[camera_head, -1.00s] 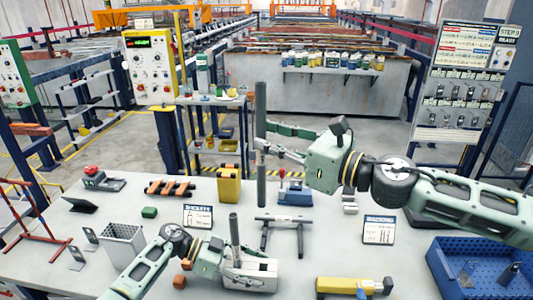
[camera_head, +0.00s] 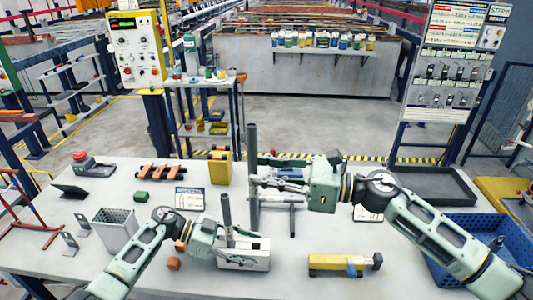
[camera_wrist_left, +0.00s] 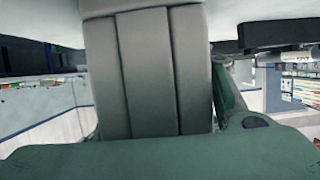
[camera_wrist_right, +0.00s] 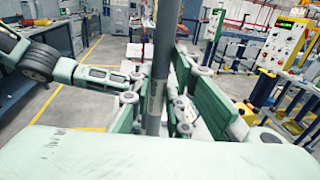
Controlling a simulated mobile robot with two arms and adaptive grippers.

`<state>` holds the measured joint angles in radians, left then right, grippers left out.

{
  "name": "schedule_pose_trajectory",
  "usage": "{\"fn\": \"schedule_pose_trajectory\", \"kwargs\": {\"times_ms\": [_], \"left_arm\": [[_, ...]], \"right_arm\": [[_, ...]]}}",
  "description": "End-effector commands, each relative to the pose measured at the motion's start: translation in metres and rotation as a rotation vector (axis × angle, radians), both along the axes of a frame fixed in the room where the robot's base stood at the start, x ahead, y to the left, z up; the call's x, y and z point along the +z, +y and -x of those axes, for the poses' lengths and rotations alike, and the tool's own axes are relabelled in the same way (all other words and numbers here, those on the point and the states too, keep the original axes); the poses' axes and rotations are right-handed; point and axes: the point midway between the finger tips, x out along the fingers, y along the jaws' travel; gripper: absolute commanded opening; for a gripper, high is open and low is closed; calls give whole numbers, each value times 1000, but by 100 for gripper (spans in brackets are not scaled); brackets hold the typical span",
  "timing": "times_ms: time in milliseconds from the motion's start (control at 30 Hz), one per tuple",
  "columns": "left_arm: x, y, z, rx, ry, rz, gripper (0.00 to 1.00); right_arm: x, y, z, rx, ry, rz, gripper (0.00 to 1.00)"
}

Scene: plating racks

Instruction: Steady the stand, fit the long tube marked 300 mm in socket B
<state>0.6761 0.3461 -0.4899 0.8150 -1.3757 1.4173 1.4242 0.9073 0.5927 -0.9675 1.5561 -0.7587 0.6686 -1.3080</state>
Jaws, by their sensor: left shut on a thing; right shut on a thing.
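The stand (camera_head: 258,262) is a pale block low in the middle of the bench in the head view. A shorter grey tube (camera_head: 226,210) stands upright in its left part. My left gripper (camera_head: 222,250) is shut on the stand's left side; the contact is partly hidden. My right gripper (camera_head: 256,186) is shut around a long grey tube (camera_head: 252,145), held upright. Its lower end shows just above the stand's back right part; I cannot tell whether it touches. In the right wrist view the tube (camera_wrist_right: 165,40) carries a small unreadable mark. Socket letters are not legible.
A dark support frame (camera_head: 291,220) stands right behind the long tube. A yellow tool (camera_head: 335,262) lies to the right, and a blue crate (camera_head: 440,270) is at the bench's right end. A perforated grey box (camera_head: 113,232) and a card (camera_head: 189,199) stand left.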

Motion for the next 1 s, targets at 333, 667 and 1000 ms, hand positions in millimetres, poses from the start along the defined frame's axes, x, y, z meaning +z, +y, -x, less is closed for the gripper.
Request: {"fn": "schedule_pose_trajectory", "kwargs": {"times_ms": [333, 667, 1000], "left_arm": [[0, 0, 0, 0, 1, 0, 13], [0, 0, 0, 0, 0, 0, 13], [0, 0, 0, 0, 0, 0, 13]], "right_arm": [[0, 0, 0, -1, -1, 0, 0], [-22, -1, 0, -6, 3, 4, 0], [-51, -1, 0, -6, 1, 3, 0]]}}
